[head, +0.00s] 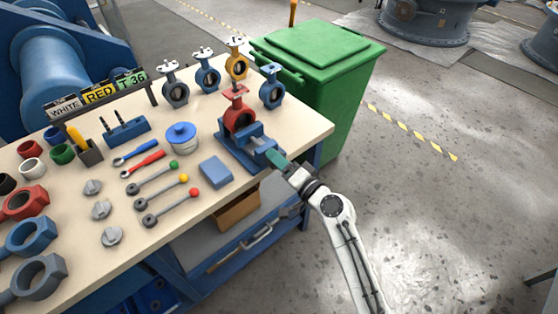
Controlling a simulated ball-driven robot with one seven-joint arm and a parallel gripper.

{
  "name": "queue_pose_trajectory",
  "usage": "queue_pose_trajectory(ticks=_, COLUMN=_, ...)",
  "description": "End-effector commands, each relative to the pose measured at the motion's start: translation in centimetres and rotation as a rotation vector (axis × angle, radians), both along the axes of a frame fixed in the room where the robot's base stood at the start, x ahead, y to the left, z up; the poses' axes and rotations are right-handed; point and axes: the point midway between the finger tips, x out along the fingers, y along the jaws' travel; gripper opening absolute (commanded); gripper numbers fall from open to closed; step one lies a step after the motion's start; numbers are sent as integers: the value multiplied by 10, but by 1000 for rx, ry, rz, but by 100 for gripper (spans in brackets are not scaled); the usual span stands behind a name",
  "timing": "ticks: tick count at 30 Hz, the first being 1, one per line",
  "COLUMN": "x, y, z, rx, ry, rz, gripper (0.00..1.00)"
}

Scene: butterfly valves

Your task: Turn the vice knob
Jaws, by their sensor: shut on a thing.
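The blue vice (240,148) sits at the right front edge of the workbench, with a red butterfly valve (238,118) standing upright in it. My gripper (276,159) reaches in from the lower right to the vice's front end, which juts past the table edge. It is shut on the vice knob there. The fingers cover most of the knob, so its angle cannot be made out.
The workbench (300,128) carries several grey, blue and yellow valves at the back. Wrenches with coloured ends, a blue block (215,171) and a blue-lidded pot (181,136) lie left of the vice. A green bin (325,90) stands close behind.

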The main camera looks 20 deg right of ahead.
Motion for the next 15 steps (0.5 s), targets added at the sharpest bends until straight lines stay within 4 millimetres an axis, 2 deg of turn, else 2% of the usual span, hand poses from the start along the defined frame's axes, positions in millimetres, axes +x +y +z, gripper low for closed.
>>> queue_pose_trajectory(ticks=15, x=1, y=-4, z=2, rx=468, ry=149, rz=-7, gripper=25)
